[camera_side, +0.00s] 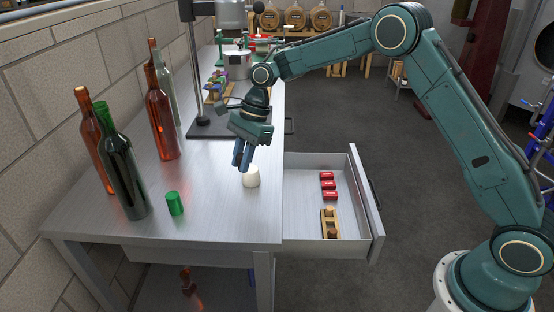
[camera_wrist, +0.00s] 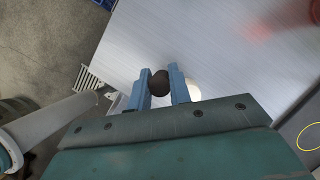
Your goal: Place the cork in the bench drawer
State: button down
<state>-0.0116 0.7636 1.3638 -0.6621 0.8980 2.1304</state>
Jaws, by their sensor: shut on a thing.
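My gripper (camera_side: 242,160) is low over the metal bench, its fingers pointing down. In the wrist view, my gripper (camera_wrist: 159,86) is shut on a dark brown, rounded thing, the cork (camera_wrist: 159,82), held between the blue fingertips. In the side view I cannot make out the cork between the fingers. The bench drawer (camera_side: 299,223) is pulled open at the right side of the bench.
A cream-white rounded thing (camera_side: 251,177) stands just below and beside my fingers. A green cup-like thing (camera_side: 175,203) and several bottles (camera_side: 122,175) stand on the left. A stand with a dark base (camera_side: 215,128) is behind. The bench front middle is clear.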

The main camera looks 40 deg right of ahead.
send_over(241, 199)
jog(key=d, duration=0.1)
jog(key=shift+d+f, duration=0.2)
jog(key=shift+f, duration=2.1)
jog(key=shift+f, duration=2.1)
jog(key=shift+f, duration=0.1)
jog(key=c, duration=1.3)
grip_release()
jog(key=v, duration=1.2)
